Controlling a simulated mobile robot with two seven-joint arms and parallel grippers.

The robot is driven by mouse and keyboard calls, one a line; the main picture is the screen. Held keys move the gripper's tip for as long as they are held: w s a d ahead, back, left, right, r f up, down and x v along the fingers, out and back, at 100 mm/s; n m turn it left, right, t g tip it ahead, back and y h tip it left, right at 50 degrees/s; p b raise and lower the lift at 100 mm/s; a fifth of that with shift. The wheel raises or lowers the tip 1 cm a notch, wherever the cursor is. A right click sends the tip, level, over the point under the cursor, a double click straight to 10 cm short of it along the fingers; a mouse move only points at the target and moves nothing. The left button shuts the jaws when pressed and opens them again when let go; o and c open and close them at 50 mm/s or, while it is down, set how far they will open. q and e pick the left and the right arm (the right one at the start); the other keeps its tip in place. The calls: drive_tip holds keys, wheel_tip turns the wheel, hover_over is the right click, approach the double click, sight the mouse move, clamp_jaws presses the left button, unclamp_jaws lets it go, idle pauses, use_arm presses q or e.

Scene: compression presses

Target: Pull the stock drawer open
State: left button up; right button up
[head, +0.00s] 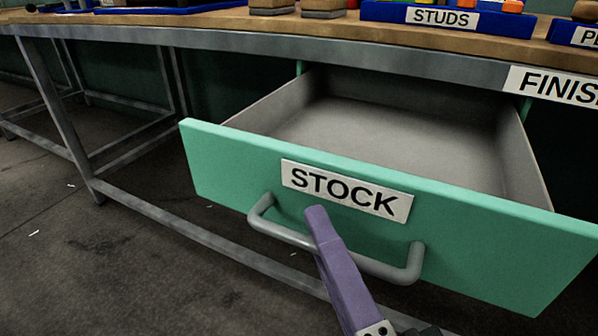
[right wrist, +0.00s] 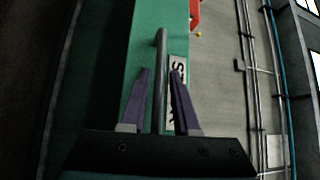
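The stock drawer is a green-fronted grey drawer (head: 480,225) under the bench, labelled STOCK, and it stands pulled well out with its empty inside showing. Its grey bar handle (head: 283,232) runs across the front below the label. In the right wrist view the handle (right wrist: 161,60) runs upright between the two purple fingers of my right gripper (right wrist: 162,92). The fingers are apart on either side of the bar, with slight gaps visible. In the head view one finger of the right gripper (head: 318,220) overlaps the handle; the other is hidden. My left gripper is not in view.
The wooden bench top (head: 200,20) carries a blue STUDS bin (head: 375,13) and other parts above the drawer. A metal bench leg (head: 55,105) and a low rail (head: 190,232) stand left of the drawer. The floor (head: 60,270) at the left front is clear.

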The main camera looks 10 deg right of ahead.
drive_tip(key=shift+o, duration=1)
drive_tip(key=v, duration=1)
drive_tip(key=shift+p, duration=0.45)
